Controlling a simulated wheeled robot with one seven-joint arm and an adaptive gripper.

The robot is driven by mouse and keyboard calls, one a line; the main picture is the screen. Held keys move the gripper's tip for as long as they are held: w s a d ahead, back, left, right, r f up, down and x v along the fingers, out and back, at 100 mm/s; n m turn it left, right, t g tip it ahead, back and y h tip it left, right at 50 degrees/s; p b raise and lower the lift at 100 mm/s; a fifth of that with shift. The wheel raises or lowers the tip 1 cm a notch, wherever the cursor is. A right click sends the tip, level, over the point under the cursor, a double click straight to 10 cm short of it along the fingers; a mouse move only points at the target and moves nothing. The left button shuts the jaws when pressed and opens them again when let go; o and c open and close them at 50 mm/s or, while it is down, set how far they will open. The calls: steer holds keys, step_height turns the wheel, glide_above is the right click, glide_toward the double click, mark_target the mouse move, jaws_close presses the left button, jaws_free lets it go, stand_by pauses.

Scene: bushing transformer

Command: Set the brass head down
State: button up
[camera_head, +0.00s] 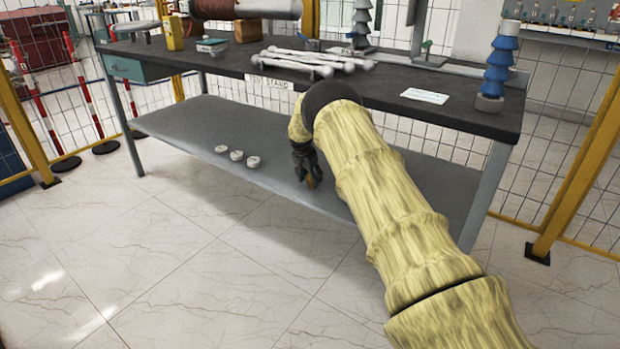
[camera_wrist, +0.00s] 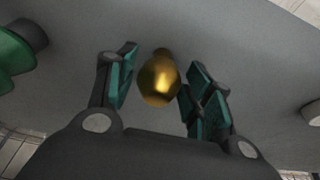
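The brass head (camera_wrist: 160,82) is a small, rounded gold piece with a narrower neck. In the wrist view it stands between the two fingers of my gripper (camera_wrist: 158,85). A gap shows between it and the left finger; the right finger is very close, and I cannot tell if it touches. My gripper is open around it. In the head view my gripper (camera_head: 308,172) points down at the lower shelf (camera_head: 200,118) of the workbench, near its front edge. Only a small brownish bit of the brass head (camera_head: 312,183) shows there, at or just above the shelf surface.
Several small white round parts, including one nearby (camera_head: 253,162), sit on the shelf left of my gripper. The bench top (camera_head: 390,85) overhangs the shelf and holds white rods (camera_head: 310,63) and a blue insulator (camera_head: 498,62). In the wrist view a green part (camera_wrist: 14,55) lies far left.

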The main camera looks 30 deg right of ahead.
mark_target(309, 176)
steer(key=shift+r, duration=0.1)
steer(key=v, duration=0.2)
steer(key=p+v, duration=0.2)
steer(key=v, duration=0.1)
steer(key=shift+s+a+r, duration=0.15)
steer(key=shift+a+r, duration=0.1)
steer(key=shift+a, duration=0.15)
steer(key=s+a+p, duration=0.3)
steer(key=s+a, duration=0.1)
steer(key=a, duration=0.6)
steer(key=s+a+f+n+y, duration=0.1)
steer(key=s+a+f+n, duration=0.35)
steer(key=s+f, duration=0.75)
steer(key=s+a+f+n+y, duration=0.1)
steer(key=s+a+f+n, duration=0.1)
steer(key=s+a+f, duration=0.8)
steer(key=s+a+n, duration=0.2)
steer(key=s+a, duration=0.1)
steer(key=s, duration=1)
steer(key=s+a+n, duration=0.2)
steer(key=s+a, duration=0.1)
steer(key=s, duration=1)
steer(key=s+a+n+g+y, duration=0.1)
steer(key=s+a+n, duration=0.1)
steer(key=s, duration=1.1)
steer(key=shift+a+r, duration=0.15)
steer(key=shift+a, duration=0.65)
steer(key=shift+n, duration=0.25)
